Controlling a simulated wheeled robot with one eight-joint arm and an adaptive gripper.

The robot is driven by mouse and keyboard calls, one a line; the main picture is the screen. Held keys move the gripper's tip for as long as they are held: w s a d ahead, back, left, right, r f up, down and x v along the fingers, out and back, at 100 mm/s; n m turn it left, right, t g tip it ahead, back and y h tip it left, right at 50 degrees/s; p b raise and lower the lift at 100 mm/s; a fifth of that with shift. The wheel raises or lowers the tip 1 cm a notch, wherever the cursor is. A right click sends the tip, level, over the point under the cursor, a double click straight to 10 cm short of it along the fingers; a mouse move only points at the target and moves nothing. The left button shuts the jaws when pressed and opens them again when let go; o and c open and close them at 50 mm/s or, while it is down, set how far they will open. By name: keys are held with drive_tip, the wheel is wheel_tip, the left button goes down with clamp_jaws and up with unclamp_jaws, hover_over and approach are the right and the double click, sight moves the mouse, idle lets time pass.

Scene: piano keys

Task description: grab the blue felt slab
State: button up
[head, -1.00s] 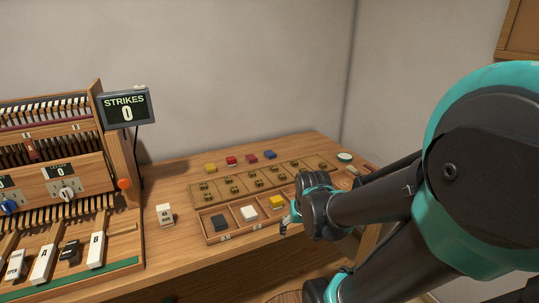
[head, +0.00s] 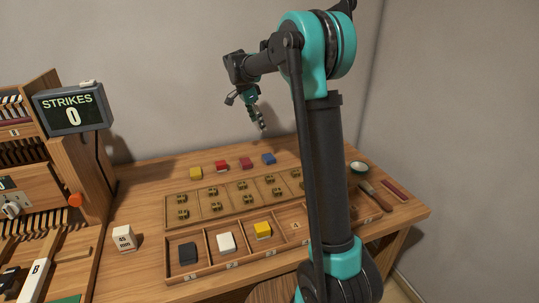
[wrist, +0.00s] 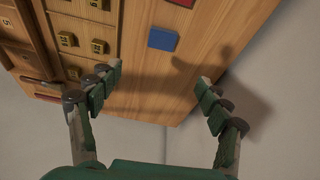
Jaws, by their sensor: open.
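The blue felt slab (head: 268,159) lies on the wooden table at the right end of a row of coloured slabs, behind the compartment tray. It also shows in the wrist view (wrist: 163,39), ahead of the fingers and between their lines. My gripper (head: 262,126) is in the air above the back of the table, pointing down, above and a little left of the slab in the head view. In the wrist view its two fingers (wrist: 160,75) are spread apart with nothing between them, and a shadow falls right of the slab.
Red (head: 221,166), dark red (head: 246,163) and yellow (head: 196,173) slabs stand left of the blue one. A tray with brass pieces (head: 228,210) lies in front. A compartment tray (head: 205,250) holds dark, white and yellow blocks. A small bowl (head: 358,168) sits at right. The wall is close behind.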

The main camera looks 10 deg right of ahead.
hover_over(269, 157)
drive_tip(key=a, duration=0.2)
drive_tip(key=f, duration=1.1)
drive_tip(key=shift+w+d, duration=0.1)
drive_tip(key=shift+d, duration=0.1)
drive_tip(key=shift+a+x, duration=0.1)
drive_tip(key=shift+x, duration=1.35)
drive_tip(key=shift+a+x, duration=0.15)
drive_tip(key=shift+x, duration=1.3)
drive_tip(key=c, duration=0.9)
